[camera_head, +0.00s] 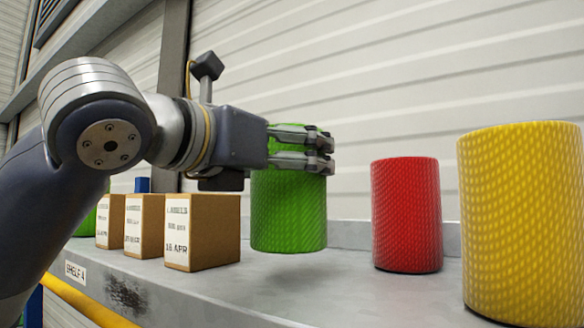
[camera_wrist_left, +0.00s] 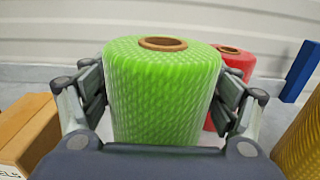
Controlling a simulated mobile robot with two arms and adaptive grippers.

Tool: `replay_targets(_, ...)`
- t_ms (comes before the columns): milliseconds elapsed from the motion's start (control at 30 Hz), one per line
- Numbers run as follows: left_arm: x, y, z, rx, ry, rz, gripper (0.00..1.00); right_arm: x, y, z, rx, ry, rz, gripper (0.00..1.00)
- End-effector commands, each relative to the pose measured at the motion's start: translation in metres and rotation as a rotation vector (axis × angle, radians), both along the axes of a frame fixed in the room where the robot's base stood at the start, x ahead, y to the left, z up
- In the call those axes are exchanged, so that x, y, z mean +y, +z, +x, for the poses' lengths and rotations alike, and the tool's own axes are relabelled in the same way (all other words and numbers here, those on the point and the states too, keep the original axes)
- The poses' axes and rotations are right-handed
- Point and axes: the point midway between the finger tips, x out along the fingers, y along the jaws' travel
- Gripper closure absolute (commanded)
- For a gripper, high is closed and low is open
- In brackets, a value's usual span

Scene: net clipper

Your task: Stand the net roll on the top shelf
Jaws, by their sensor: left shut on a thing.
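A green net roll (camera_head: 289,215) is upright in my left gripper (camera_head: 318,150), whose fingers close around its upper part. In the head view its bottom seems slightly above the grey shelf (camera_head: 300,290), with a shadow under it. In the left wrist view the green roll (camera_wrist_left: 160,95) sits between the two fingers, its brown core hole facing up. A red net roll (camera_head: 406,215) and a yellow net roll (camera_head: 522,220) stand upright on the shelf to the right. My right gripper is not in view.
Several cardboard boxes (camera_head: 202,232) with labels stand left of the green roll. Another green thing (camera_head: 86,222) shows partly behind my left arm. A gap of bare shelf lies between the green and red rolls. A ribbed pale wall (camera_head: 400,80) is behind.

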Motion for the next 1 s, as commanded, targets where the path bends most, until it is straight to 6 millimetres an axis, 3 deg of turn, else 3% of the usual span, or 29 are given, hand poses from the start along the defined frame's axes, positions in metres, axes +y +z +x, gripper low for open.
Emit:
replay_targets(167, -0.008, 0.0, 0.009, -0.005, 0.0, -0.003, 0.55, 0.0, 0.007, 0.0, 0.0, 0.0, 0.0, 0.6)
replay_targets(433, -0.008, -0.028, 0.009, -0.003, -0.001, -0.002, 0.55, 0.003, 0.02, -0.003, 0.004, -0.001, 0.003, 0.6)
replay_targets(900, -0.007, -0.038, 0.009, -0.006, 0.001, -0.004, 0.55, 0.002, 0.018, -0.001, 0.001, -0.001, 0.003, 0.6)
replay_targets(933, -0.007, -0.039, 0.009, -0.003, 0.001, -0.002, 0.14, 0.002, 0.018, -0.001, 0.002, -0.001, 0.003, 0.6)
replay_targets(1000, -0.007, -0.039, 0.009, -0.003, 0.001, -0.002, 0.0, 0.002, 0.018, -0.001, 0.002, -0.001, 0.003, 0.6)
